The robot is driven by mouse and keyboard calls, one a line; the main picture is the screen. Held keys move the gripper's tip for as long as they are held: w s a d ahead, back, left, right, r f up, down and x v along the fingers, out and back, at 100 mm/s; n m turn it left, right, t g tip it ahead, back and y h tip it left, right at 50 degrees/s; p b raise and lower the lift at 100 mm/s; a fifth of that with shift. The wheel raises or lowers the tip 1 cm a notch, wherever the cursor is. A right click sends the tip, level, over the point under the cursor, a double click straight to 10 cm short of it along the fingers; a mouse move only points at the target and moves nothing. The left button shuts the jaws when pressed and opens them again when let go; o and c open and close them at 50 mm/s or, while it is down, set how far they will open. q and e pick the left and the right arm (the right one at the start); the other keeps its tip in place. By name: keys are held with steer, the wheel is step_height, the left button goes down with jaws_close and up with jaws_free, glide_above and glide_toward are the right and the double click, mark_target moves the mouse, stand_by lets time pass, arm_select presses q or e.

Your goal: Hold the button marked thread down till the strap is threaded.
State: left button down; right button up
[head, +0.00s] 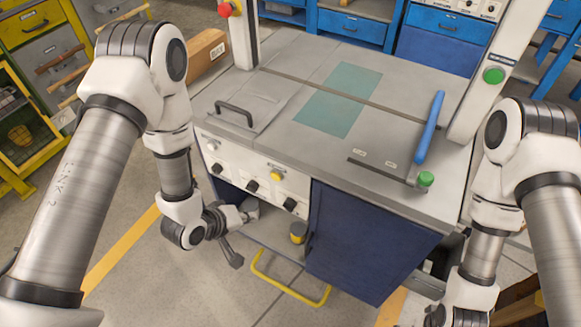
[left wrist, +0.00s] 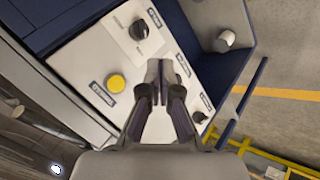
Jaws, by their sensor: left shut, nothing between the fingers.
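The strapping machine's white front panel (head: 262,182) carries a yellow button (head: 276,176) and several black knobs. The yellow button (left wrist: 115,83) also shows in the left wrist view, with a small label beside it. The lettering on the labels is too small to read. My left gripper (head: 241,215) is low in front of the panel, below and left of the yellow button. In the left wrist view its fingers (left wrist: 166,72) are shut and empty, to the right of the yellow button and apart from it. They hide part of the panel. My right gripper's fingers are out of view.
A black knob (left wrist: 138,28) and another knob (left wrist: 200,117) flank the fingers. Below the panel is an open bay with a yellow-topped container (head: 298,232). A blue door (head: 365,240) stands right of it. A yellow bar (head: 290,289) sits low in front.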

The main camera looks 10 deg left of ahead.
mark_target(276, 176)
arm_select(q)
steer(key=w+d+r, duration=0.1)
steer(key=w+d, duration=0.1)
steer(key=w, duration=0.7)
steer(key=shift+w+d, duration=0.2)
steer(key=shift+d, duration=0.2)
steer(key=shift+r, duration=0.1)
stand_by(1.3)
steer(key=shift+w+d, duration=0.15)
steer(key=shift+w, duration=0.2)
steer(key=shift+w+d+p, duration=0.15)
steer(key=shift+w+p, duration=0.2)
stand_by(1.5)
